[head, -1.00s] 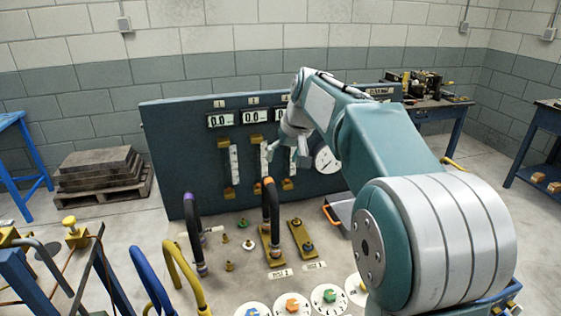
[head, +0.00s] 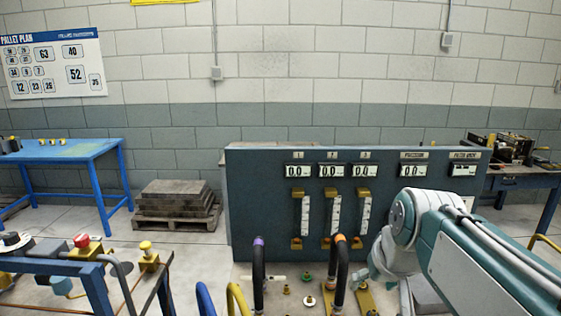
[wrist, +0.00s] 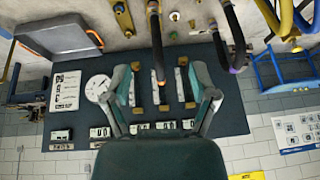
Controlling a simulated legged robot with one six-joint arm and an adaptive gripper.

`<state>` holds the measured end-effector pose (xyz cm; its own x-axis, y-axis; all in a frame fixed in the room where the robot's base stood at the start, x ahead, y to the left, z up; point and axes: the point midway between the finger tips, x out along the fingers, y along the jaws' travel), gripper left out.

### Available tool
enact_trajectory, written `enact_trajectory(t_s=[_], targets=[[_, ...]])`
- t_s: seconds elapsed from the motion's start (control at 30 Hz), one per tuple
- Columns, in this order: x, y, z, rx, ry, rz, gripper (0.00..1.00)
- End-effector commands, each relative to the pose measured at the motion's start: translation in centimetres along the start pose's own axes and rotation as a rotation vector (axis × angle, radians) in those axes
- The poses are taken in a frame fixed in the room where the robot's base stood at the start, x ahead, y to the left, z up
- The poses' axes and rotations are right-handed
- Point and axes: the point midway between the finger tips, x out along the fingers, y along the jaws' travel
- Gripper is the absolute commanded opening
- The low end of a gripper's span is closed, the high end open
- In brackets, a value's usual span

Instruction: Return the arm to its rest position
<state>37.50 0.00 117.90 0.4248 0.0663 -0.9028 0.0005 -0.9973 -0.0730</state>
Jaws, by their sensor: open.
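My arm (head: 470,255) reaches in from the lower right of the head view, its upper joint bent in front of the dark blue gauge panel. Through that gap the panel's gauges and a hose show upside down, behind the fingers.
The gauge panel (head: 262,200) stands ahead. Black hoses (head: 258,275) rise in front of it. A blue table (head: 65,152) and stacked slabs on a pallet (head: 175,200) are left. A workbench (head: 530,180) is behind right. A grey tray (wrist: 60,38) shows in the wrist view.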

Motion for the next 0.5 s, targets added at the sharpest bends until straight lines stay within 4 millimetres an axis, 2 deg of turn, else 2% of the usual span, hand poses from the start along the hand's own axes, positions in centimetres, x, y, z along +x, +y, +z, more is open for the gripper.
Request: enact_trajectory(t_s=[0.03, 0.3, 0.5], targets=[[-0.2, -0.1, 1.6, -0.004, 0.007, 0.007, 0.75], [0.2, 0.1, 9.2, -0.02, 0.034, 0.042, 0.75], [1.1, 0.3, 13.3, -0.03, 0.05, 0.061, 0.75]])
